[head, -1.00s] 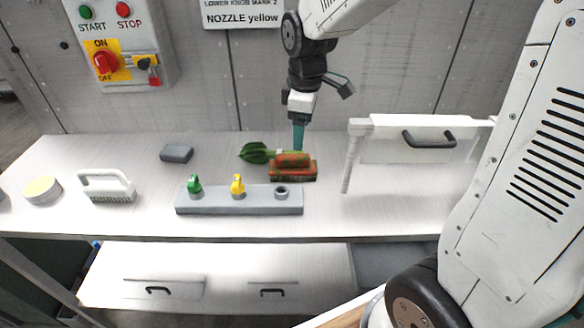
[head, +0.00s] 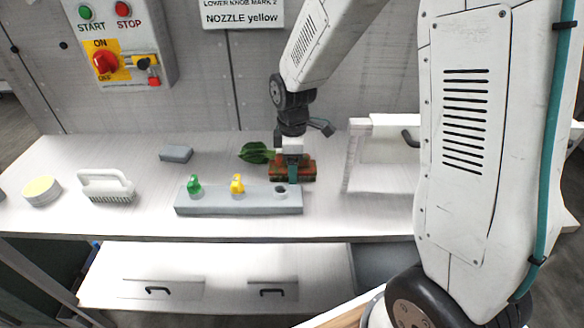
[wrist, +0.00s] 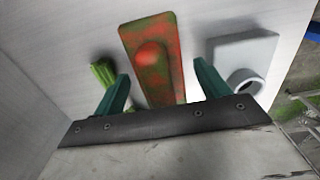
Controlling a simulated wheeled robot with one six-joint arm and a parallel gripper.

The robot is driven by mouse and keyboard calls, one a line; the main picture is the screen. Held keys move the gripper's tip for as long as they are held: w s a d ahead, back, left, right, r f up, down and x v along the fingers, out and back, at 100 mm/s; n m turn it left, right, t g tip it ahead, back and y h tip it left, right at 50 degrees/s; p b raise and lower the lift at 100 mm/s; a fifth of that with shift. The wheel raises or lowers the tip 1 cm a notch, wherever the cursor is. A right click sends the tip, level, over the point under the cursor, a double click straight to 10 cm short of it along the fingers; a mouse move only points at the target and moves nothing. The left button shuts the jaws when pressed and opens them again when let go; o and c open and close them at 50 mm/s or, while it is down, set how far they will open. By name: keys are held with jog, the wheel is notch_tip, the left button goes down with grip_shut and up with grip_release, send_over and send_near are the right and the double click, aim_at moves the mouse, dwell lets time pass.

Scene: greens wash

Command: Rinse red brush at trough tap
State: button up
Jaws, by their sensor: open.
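The red brush (head: 307,172), blotched with green, lies on the white counter (head: 130,221) behind the right end of a grey block. My gripper (head: 292,176) is down at the brush and partly covers it in the head view. In the wrist view the brush (wrist: 152,60) shows its top and rounded knob between the two teal fingers. I cannot make out a trough tap in either view.
The grey block (head: 213,208) carries a green nozzle (head: 194,186), a yellow nozzle (head: 237,185) and a bare round socket. Leafy greens (head: 255,153) lie left of the brush. A white panel (head: 375,172) stands at right.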

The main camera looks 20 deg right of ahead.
jog(key=shift+c, duration=0.3)
jog(key=c, duration=1.2)
